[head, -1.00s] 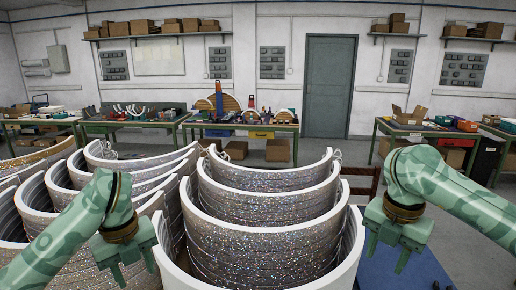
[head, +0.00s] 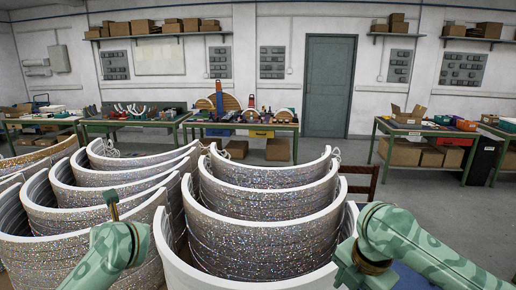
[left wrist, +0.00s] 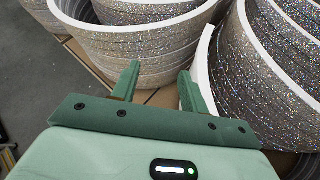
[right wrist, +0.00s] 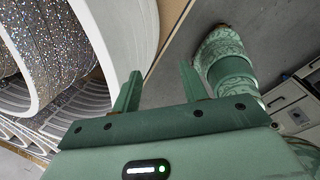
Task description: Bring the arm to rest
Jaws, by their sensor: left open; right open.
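My left gripper (left wrist: 160,88) is open and empty in the left wrist view, its fingers pointing toward the stacked glitter arcs (left wrist: 140,45). My right gripper (right wrist: 157,85) is open and empty in the right wrist view, beside the white rim of an arc (right wrist: 130,35). In the head view the right gripper's body (head: 355,265) is low at the right of the arcs, its fingers not clearly visible.
Stacked glitter arcs (head: 265,235) with white rims fill the front left and middle. Workbenches (head: 245,125) with tools stand along the back wall, and another bench (head: 425,130) with boxes is at the right. Grey floor (head: 450,210) is open at right.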

